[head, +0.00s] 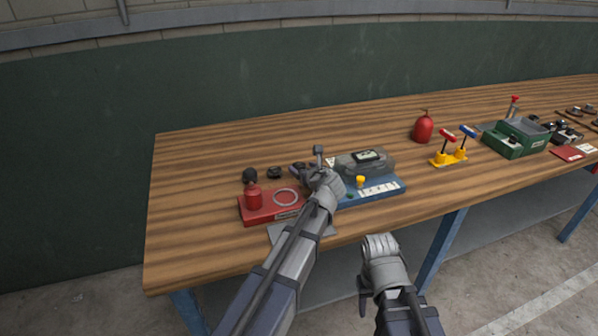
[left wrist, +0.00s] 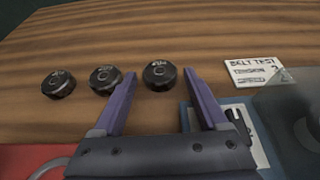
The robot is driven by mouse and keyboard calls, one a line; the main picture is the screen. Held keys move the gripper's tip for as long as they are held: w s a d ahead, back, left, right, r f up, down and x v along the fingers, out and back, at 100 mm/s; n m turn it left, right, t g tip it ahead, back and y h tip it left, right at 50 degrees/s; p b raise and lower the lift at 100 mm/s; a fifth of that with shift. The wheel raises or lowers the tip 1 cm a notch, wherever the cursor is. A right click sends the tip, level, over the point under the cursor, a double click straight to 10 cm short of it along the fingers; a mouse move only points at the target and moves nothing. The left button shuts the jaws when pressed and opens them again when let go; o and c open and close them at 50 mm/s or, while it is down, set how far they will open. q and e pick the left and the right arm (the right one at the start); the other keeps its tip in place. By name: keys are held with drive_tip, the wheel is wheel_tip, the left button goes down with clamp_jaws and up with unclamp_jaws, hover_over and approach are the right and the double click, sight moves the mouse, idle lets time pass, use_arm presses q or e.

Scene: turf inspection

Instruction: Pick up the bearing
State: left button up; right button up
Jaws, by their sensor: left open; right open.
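Three dark round bearing-like discs lie in a row on the wooden table. In the left wrist view they are the left disc (left wrist: 58,84), the middle disc (left wrist: 105,79) and the right disc (left wrist: 159,76). My left gripper (left wrist: 160,82) is open, with its purple fingers on either side of the right disc; contact cannot be told. In the head view the left gripper (head: 319,166) is over the table and partly covers that disc (head: 297,168). The middle disc (head: 274,172) shows clear of it. My right gripper (head: 379,248) is open and empty in front of the table edge.
A red fixture (head: 270,214) with a ring stands left of the left arm. A blue fixture (head: 385,194) stands right of it. A "BELT TEST" card (left wrist: 252,71) lies right of the discs. A red extinguisher-like bottle (head: 423,130) and green box (head: 501,145) are farther right.

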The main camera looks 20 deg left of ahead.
sight(299, 166)
use_arm(q)
drive_tip(key=b+x, duration=0.1)
drive_tip(key=x, duration=0.2)
drive_tip(key=shift+w+a+f, duration=0.1)
drive_tip(key=shift+f, duration=0.15)
drive_tip(key=shift+r, duration=0.1)
clamp_jaws()
